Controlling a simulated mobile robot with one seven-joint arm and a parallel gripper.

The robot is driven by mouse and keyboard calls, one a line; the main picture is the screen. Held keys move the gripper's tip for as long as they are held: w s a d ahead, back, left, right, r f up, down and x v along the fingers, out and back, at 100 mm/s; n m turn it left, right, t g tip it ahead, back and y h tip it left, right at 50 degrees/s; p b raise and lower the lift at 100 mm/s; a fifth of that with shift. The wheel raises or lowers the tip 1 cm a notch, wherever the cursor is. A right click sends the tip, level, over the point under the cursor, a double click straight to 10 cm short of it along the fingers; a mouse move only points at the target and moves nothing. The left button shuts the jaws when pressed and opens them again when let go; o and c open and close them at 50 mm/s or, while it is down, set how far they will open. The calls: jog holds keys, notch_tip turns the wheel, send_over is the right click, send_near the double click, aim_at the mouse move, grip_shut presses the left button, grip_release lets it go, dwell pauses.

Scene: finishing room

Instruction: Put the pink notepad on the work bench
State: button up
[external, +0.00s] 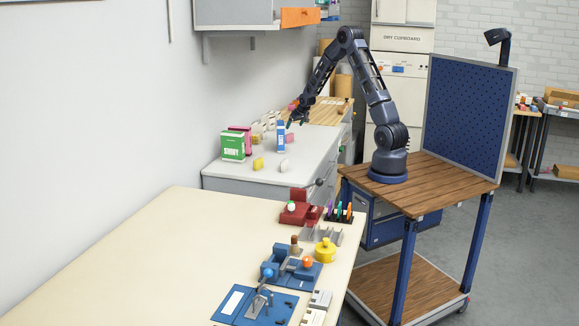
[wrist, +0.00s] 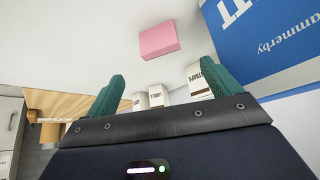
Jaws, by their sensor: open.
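The pink notepad (wrist: 158,41) shows in the wrist view as a small flat-faced block on a pale surface, ahead of my fingers and apart from them. In the external view a small pink patch (external: 293,105) beside my gripper may be it; I cannot tell. My gripper (external: 297,122) is over the far grey-white counter (external: 272,178). Its green fingers (wrist: 162,86) are spread in the wrist view, with nothing held between them. A large cream-topped bench (external: 150,255) fills the external foreground; I take it as the work bench.
A blue-and-white box (external: 281,136), a green box (external: 233,146) and a dark pink box (external: 240,130) stand on the counter. Several small white boxes (wrist: 156,95) are near my fingers. The cream bench holds blue fixtures (external: 256,306) at right; its left side is clear.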

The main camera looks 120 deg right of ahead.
aim_at(289, 136)
jog(key=shift+d, duration=0.1)
jog(key=shift+w+d+f+n+y, duration=0.35)
jog(key=shift+d+f, duration=0.65)
jog(key=shift+f, duration=0.7)
jog(key=shift+w+d+f+n+y, duration=0.15)
jog(key=shift+d+f+n+y, duration=0.3)
jog(key=shift+d+f, duration=0.95)
jog(key=shift+w+d+f+n+y, duration=0.35)
jog(key=shift+d+f, duration=0.25)
jog(key=shift+f, duration=1.45)
jog(key=shift+s+t, duration=0.15)
jog(key=shift+t, duration=0.15)
jog(key=c, duration=1.1)
jog(key=shift+c, duration=0.2)
jog(key=shift+r, duration=0.15)
notch_tip(289, 136, up, 20)
